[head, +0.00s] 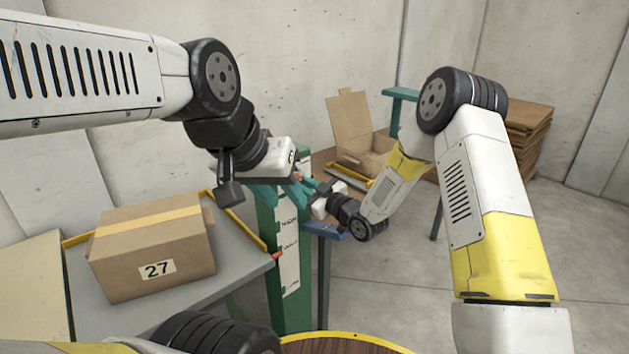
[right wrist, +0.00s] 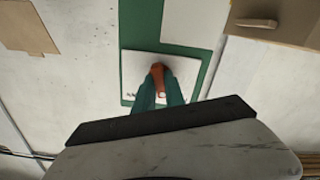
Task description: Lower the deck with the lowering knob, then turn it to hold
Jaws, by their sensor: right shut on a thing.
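The green post (head: 303,305) stands mid-view with a white labelled panel (head: 288,250). In the right wrist view an orange-red knob (right wrist: 157,72) stands out from a white plate (right wrist: 130,62) on the green post. My right gripper (right wrist: 159,90) is shut on this knob; in the head view its teal fingers (head: 307,186) reach the post's upper part. My left gripper (head: 281,194) is beside the post top, its teal fingers spread apart with nothing seen between them. A grey deck (head: 236,272) with yellow rails lies left of the post, bearing a box.
The cardboard box (head: 150,245) is marked 27. A small orange part (head: 277,255) shows at the deck's right edge. An open carton (head: 355,130) stands behind on a brown surface. A round wooden top (head: 345,345) is at the bottom. Open floor lies right.

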